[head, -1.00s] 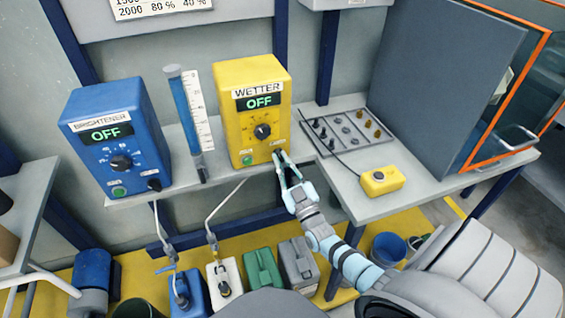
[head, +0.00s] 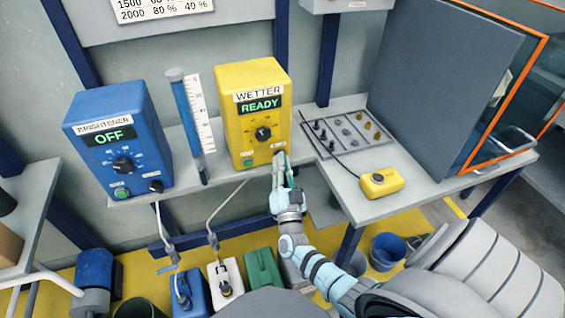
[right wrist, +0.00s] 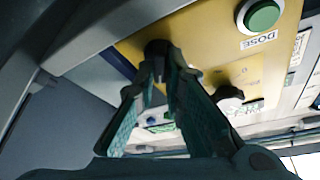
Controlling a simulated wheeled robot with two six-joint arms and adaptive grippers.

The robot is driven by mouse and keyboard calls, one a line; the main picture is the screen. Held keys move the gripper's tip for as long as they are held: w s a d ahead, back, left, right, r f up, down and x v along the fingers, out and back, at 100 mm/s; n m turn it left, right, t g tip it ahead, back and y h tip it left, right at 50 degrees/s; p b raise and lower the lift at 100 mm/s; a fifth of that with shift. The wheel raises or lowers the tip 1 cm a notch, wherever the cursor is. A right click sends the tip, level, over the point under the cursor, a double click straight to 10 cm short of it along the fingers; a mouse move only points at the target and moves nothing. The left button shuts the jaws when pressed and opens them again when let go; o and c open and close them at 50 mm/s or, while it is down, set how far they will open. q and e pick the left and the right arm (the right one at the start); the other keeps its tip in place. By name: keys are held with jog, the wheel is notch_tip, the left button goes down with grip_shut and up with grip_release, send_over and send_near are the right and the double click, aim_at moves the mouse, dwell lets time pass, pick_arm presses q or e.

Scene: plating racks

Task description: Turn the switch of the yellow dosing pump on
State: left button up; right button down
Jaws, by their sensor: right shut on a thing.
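The yellow dosing pump (head: 238,130), labelled WETTER, stands on the shelf and its display (head: 260,105) reads READY. It has a black dial (head: 263,133) in the middle and a green button (head: 248,162) at lower left. My right gripper (head: 280,160) is at the lower right corner of its front and hides the switch there in the head view. In the right wrist view the black switch (right wrist: 157,47) sits between the fingertips, and my right gripper (right wrist: 164,68) is shut on it. The green DOSE button (right wrist: 262,15) shows beside it. My left gripper is not in view.
The blue BRIGHTENER pump (head: 118,150) stands to the left and reads OFF. A measuring cylinder (head: 190,120) stands between the pumps. A yellow button box (head: 381,183) lies on the bench to the right. Several canisters stand on the floor below.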

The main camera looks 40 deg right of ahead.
jog(key=shift+m, duration=0.7)
jog(key=shift+h, duration=0.3)
jog(key=c, duration=1.7)
grip_release()
jog(key=v, duration=0.7)
jog(key=shift+s+a, duration=0.2)
jog(key=shift+f, duration=0.1)
